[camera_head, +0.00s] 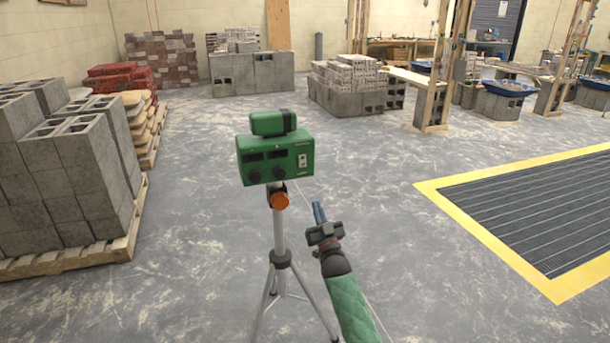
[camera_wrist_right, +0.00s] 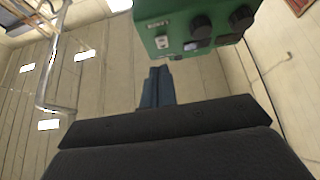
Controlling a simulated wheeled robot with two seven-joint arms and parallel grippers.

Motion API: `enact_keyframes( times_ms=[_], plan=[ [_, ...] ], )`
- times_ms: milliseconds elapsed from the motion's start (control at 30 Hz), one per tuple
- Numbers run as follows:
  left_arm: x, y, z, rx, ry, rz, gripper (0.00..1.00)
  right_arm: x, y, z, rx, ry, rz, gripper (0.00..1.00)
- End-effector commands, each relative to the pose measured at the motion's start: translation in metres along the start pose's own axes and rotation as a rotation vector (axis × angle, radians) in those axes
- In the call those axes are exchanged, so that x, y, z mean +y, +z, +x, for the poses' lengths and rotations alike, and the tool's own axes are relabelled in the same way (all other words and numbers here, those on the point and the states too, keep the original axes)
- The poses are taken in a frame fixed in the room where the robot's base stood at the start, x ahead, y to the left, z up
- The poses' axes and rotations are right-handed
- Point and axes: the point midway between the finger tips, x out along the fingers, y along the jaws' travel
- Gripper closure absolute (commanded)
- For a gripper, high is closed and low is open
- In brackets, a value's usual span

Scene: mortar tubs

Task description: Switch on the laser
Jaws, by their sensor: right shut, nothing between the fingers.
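The green laser (camera_head: 275,157) stands on a grey tripod (camera_head: 281,259) in the middle of the head view. Its front has two dark knobs, dark windows and a small pale switch plate (camera_head: 302,160) at the right. In the right wrist view the laser (camera_wrist_right: 175,22) is at the top, with the switch plate (camera_wrist_right: 162,42) at its left. My right gripper (camera_head: 318,208) is below and right of the laser, apart from it, fingers pointing up. Its fingers (camera_wrist_right: 157,85) are shut and empty. My left gripper is in neither view.
A pallet of grey blocks (camera_head: 65,170) stands at the left. A yellow-edged floor grate (camera_head: 540,205) lies at the right. More block stacks (camera_head: 345,88) and wooden frames stand behind. The floor around the tripod is clear.

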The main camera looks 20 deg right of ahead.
Motion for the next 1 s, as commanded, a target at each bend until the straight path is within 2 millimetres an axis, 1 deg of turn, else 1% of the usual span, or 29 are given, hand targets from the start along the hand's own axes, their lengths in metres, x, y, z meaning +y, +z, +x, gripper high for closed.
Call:
enact_keyframes(
  times_ms=[100,200,533,667,767,867,933,1000],
  plan=[
    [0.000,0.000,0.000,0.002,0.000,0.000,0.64,-0.001,-0.013,-0.001,0.066,-0.005,0.004,1.00],
    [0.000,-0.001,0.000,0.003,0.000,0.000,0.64,-0.001,-0.018,-0.001,0.094,-0.007,0.007,1.00],
    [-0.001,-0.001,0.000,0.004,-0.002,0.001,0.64,-0.002,-0.019,-0.001,0.100,-0.008,0.012,1.00],
    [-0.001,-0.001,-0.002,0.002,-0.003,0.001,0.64,-0.002,-0.020,0.003,0.100,-0.008,0.012,1.00],
    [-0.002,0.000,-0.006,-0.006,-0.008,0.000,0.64,-0.002,-0.022,0.012,0.101,-0.008,0.012,1.00],
    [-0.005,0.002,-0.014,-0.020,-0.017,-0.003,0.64,-0.002,-0.025,0.027,0.101,-0.008,0.012,1.00],
    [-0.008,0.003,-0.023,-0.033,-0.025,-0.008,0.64,-0.002,-0.026,0.039,0.101,-0.008,0.012,1.00],
    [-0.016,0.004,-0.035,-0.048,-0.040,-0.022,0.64,-0.002,-0.028,0.052,0.101,-0.008,0.012,1.00]
  ],
)
